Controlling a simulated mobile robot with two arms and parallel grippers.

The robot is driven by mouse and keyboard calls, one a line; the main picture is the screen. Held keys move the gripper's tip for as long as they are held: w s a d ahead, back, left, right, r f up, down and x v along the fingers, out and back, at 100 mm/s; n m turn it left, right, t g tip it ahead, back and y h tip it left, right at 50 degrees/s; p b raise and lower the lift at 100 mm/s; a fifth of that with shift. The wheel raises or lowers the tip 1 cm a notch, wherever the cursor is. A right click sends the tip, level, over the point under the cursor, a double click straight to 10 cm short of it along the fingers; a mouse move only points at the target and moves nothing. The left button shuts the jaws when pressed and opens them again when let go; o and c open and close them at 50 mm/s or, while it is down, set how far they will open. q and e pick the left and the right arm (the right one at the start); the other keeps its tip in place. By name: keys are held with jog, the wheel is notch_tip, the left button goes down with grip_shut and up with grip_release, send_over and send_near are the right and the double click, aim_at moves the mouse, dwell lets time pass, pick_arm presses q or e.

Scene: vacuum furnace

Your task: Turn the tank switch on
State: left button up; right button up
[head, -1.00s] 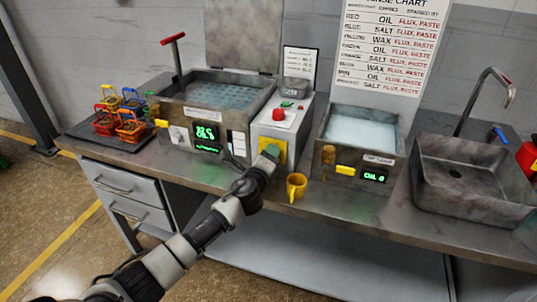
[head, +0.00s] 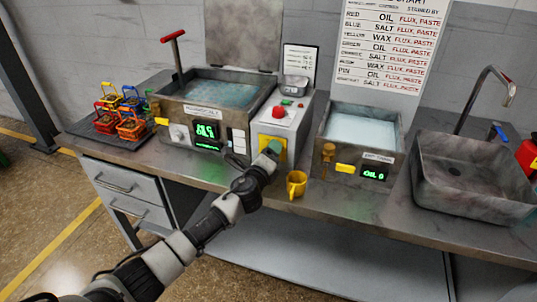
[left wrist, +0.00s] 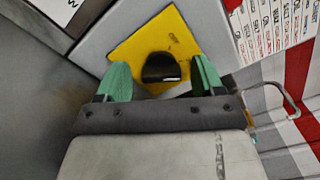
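The tank switch is a black knob (left wrist: 161,68) on a yellow plate (left wrist: 143,40), close ahead in the left wrist view. In the head view the yellow plate (head: 283,148) is on the front of the grey control box, and my gripper hides the knob. My left gripper (left wrist: 163,78) is open, with one green fingertip on each side of the knob and gaps between. In the head view the left gripper (head: 272,148) is right in front of the plate. Whether the fingertips touch the plate cannot be told. My right gripper is not in view.
The control box (head: 285,112) carries a red button (head: 279,112). The large tank (head: 185,110) with green displays stands left of it, a smaller tank (head: 342,155) right. A sink (head: 470,165) is further right.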

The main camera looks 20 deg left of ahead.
pick_arm(q)
jog(key=s, duration=1)
jog(key=shift+s+a, duration=0.2)
jog(key=shift+s, duration=0.2)
